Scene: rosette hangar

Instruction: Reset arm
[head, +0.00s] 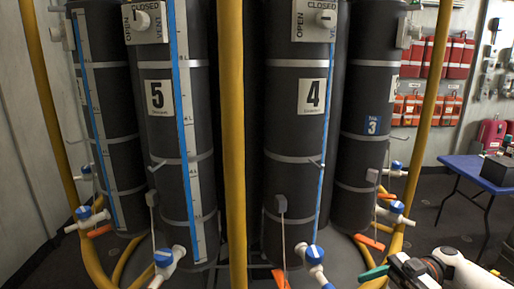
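My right gripper (398,270) is at the bottom right, with its white arm (455,268) coming in from the right edge. It is small and partly cut off, so I cannot tell whether its fingers are open or shut. A flat teal piece (372,273) shows at its left end; I cannot tell whether the two touch. My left gripper and arm are out of view.
Tall black tanks stand ahead, among them tank 5 (190,112) and tank 4 (285,125). Yellow pipes (231,150) rise before them. Blue-handled valves (163,258) sit low. A blue table (470,166) stands at right, with dark floor around it.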

